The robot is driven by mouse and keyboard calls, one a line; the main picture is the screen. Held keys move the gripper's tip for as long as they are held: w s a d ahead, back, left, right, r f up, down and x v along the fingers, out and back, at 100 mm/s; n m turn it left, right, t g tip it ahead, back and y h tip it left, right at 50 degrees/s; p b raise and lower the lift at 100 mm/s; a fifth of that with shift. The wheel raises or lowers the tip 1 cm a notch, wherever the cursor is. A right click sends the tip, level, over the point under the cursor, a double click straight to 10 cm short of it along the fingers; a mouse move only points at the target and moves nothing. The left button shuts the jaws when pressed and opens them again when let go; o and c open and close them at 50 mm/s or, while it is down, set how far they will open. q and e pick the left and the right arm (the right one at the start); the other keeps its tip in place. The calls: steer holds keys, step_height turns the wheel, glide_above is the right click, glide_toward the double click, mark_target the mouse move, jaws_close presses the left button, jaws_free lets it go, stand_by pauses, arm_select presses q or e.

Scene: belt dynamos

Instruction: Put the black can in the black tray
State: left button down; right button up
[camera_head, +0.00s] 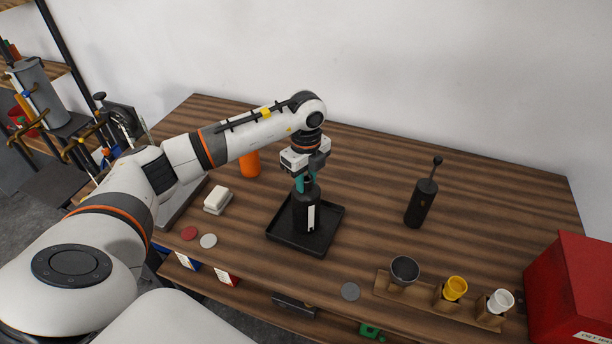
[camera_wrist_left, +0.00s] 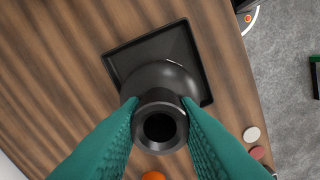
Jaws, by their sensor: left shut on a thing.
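The black can (camera_head: 304,213) is dark, upright, with a narrower neck and a white label strip on its side. My left gripper (camera_head: 306,182) is shut on its neck from above with teal fingers. In the left wrist view the can's round open mouth (camera_wrist_left: 160,127) sits between the fingertips. The black tray (camera_head: 329,217) is a low square tray on the table; the can's base is within its outline. I cannot tell whether the base touches the tray floor. My right gripper is not in view.
A black item with a thin knobbed stem (camera_head: 419,203) stands right of the tray. A wooden rack (camera_head: 385,283) with cups is at the front right, by a red box (camera_head: 570,290). A white block (camera_head: 217,200) and an orange object (camera_head: 250,164) are left of the tray.

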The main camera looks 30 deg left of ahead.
arm_select(q)
steer(key=shift+f, duration=0.1)
steer(key=c, duration=1.1)
jaws_free()
steer(key=shift+d, duration=0.1)
steer(key=shift+r, duration=0.25)
step_height(320, 180, up, 12)
steer(key=b, duration=0.4)
